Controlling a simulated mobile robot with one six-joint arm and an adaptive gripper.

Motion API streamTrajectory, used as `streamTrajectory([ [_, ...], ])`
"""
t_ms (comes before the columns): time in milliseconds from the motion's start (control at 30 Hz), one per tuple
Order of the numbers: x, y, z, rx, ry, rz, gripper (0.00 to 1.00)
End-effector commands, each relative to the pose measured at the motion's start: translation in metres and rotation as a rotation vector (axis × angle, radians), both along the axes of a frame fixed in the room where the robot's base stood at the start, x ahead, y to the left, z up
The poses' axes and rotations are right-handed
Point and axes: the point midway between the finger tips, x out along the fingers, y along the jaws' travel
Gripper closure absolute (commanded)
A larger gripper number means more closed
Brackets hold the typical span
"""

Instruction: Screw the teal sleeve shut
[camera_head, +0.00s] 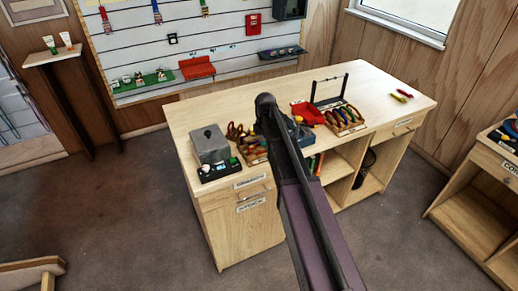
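I cannot make out a teal sleeve in the head view; at this distance the small gear is too small to tell. Several quickdraw-like pieces hang at the top of the slatted wall board, one of them blue and red (156,12).
A grey box (209,144) stands at the bench's left end, behind a black tray (219,170). Trays of tools, a red bin (307,113) and a black frame (330,88) fill the middle. The bench's right end is mostly clear. Another wooden unit (480,205) stands at right.

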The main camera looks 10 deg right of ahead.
Motion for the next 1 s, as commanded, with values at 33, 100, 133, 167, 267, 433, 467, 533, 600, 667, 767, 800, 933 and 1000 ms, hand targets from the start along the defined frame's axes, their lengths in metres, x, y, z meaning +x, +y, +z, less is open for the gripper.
streamTrajectory([
  [33, -0.001, 0.0, 0.003, 0.0, 0.001, 0.0, 0.37],
  [100, -0.001, 0.0, 0.004, 0.0, 0.001, 0.0, 0.37],
  [133, -0.001, 0.0, 0.005, 0.0, 0.001, 0.0, 0.37],
  [167, 0.0, 0.0, 0.006, 0.0, 0.001, 0.0, 0.37],
  [267, 0.0, 0.0, 0.007, 0.0, 0.001, 0.0, 0.37],
  [433, 0.0, 0.0, 0.007, 0.0, 0.0, 0.0, 0.37],
  [467, 0.0, 0.0, 0.007, 0.0, 0.0, 0.0, 0.37],
  [533, 0.0, 0.0, 0.007, 0.0, 0.0, 0.0, 0.37],
  [600, 0.0, 0.0, 0.007, 0.0, 0.0, 0.0, 0.37],
  [667, 0.0, 0.0, 0.007, 0.0, 0.0, 0.0, 0.37],
  [767, 0.002, 0.0, 0.007, 0.0, 0.0, 0.0, 0.37],
  [800, 0.003, 0.001, 0.007, 0.0, 0.0, 0.0, 0.37],
  [933, 0.009, 0.002, 0.007, 0.0, 0.0, 0.0, 0.37],
  [1000, 0.012, 0.003, 0.007, 0.0, 0.0, 0.0, 0.37],
])
